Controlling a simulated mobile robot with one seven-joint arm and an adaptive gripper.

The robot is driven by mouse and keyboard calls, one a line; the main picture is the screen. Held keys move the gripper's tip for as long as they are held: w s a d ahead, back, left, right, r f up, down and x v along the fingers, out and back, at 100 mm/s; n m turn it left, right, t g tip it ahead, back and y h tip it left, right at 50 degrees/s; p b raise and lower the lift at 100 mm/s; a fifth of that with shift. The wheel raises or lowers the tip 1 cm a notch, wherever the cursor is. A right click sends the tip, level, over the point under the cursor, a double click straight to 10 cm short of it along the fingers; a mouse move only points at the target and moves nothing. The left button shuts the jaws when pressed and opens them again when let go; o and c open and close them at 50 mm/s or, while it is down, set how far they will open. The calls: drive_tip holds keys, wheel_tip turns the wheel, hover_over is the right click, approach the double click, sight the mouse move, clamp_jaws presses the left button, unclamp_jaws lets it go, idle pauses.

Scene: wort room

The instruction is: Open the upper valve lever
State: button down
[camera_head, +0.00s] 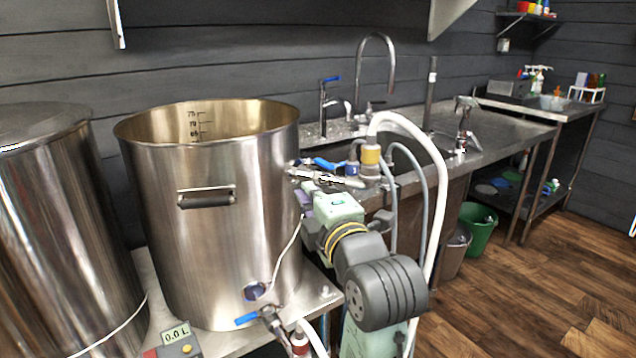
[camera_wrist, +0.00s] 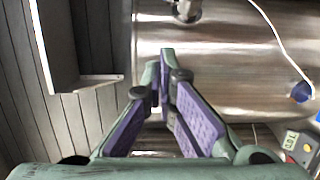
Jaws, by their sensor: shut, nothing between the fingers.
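The upper valve (camera_head: 320,178) sticks out of the right side of the open steel kettle (camera_head: 215,240), near mid-height. Its blue lever (camera_head: 327,164) lies roughly along the valve body, slanting slightly down to the right. My gripper (camera_head: 304,198) is just below the valve, close to the kettle wall and partly hidden by its own body. In the wrist view my gripper (camera_wrist: 173,66) has its purple-padded fingers shut and empty, pointing towards the steel wall. A metal fitting (camera_wrist: 187,10), probably this valve, shows at the top edge there; its blue lever is out of that view.
A lower valve with a blue lever (camera_head: 246,319) and a dial (camera_head: 255,291) sit low on the kettle. A white hose (camera_head: 438,190) arches beside my arm. A sink counter (camera_head: 500,135) stands behind. The floor (camera_head: 530,280) at right is clear.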

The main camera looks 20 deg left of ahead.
sight(318, 163)
drive_tip(key=w+a+p, duration=0.3)
drive_tip(key=w, duration=0.6)
drive_tip(key=shift+w, duration=0.4)
drive_tip(key=shift+d, duration=0.15)
drive_tip(key=shift+w+d+n+g+y+b, duration=0.2)
drive_tip(key=shift+n+g+y+b, duration=0.1)
drive_tip(key=shift+n+g+y, duration=0.15)
